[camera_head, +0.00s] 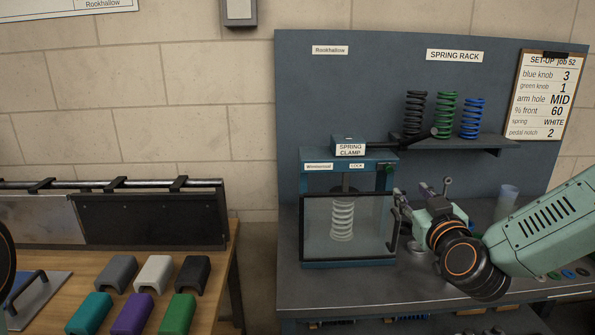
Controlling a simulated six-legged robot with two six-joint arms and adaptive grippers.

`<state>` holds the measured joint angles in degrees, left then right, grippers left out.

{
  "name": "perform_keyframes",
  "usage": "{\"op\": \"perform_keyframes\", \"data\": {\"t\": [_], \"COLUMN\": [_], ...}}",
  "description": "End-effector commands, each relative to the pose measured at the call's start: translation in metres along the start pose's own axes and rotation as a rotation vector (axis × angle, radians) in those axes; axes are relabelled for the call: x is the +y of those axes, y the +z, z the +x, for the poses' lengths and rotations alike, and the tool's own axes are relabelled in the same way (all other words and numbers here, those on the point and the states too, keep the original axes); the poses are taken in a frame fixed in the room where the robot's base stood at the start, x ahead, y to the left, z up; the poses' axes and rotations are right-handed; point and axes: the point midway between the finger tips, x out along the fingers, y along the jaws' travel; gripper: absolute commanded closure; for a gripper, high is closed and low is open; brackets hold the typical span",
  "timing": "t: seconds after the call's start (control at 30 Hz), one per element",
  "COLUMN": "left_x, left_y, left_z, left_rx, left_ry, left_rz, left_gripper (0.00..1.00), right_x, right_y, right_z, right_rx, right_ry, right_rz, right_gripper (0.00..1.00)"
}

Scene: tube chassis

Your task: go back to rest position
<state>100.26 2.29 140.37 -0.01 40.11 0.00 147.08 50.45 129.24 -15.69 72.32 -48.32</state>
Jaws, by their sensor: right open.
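My right gripper (398,212) comes in from the right on its pale green arm. It is open, with its fingertips beside the right edge of the spring clamp's clear front guard (325,229), close to the guard's dark handle. I cannot tell whether it touches the handle. The blue spring clamp (310,185) stands on the grey bench, and a white spring (342,221) stands upright behind the guard. My left gripper is not in view; only a dark curved part shows at the left edge.
The spring rack (485,143) holds black, green and blue springs above the bench. A set-up board (543,95) hangs at right. At left, a wooden table (222,290) holds several coloured covers. A gap separates table and bench.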

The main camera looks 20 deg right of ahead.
Motion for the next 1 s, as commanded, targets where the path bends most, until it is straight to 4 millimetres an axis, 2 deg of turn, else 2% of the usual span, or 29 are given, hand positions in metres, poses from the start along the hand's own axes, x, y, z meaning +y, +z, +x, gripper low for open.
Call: {"op": "perform_keyframes", "data": {"t": [0.17,0.27,0.33,0.47,0.57,0.77,0.87,1.0], "left_x": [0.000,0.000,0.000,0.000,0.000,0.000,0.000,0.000], "left_y": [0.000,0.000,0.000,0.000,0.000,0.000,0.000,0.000], "left_z": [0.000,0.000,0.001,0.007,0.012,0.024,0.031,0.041], "left_rx": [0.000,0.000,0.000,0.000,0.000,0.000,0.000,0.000], "left_ry": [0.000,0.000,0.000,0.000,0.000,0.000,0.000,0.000], "left_rz": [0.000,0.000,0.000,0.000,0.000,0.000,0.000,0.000], "left_gripper": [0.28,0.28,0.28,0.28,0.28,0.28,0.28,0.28], "right_x": [-0.004,-0.016,-0.034,-0.070,-0.095,-0.136,-0.148,-0.157], "right_y": [0.005,0.019,0.034,0.084,0.126,0.223,0.268,0.325], "right_z": [0.000,-0.004,-0.011,-0.035,-0.059,-0.135,-0.181,-0.253], "right_rx": [-0.023,-0.096,-0.175,-0.362,-0.512,-0.851,-1.016,-1.233], "right_ry": [-0.018,-0.055,-0.097,-0.161,-0.191,-0.218,-0.218,-0.221], "right_rz": [0.082,0.211,0.296,0.379,0.407,0.396,0.358,0.265], "right_gripper": [0.59,0.59,0.59,0.59,0.59,0.59,0.59,0.59]}}
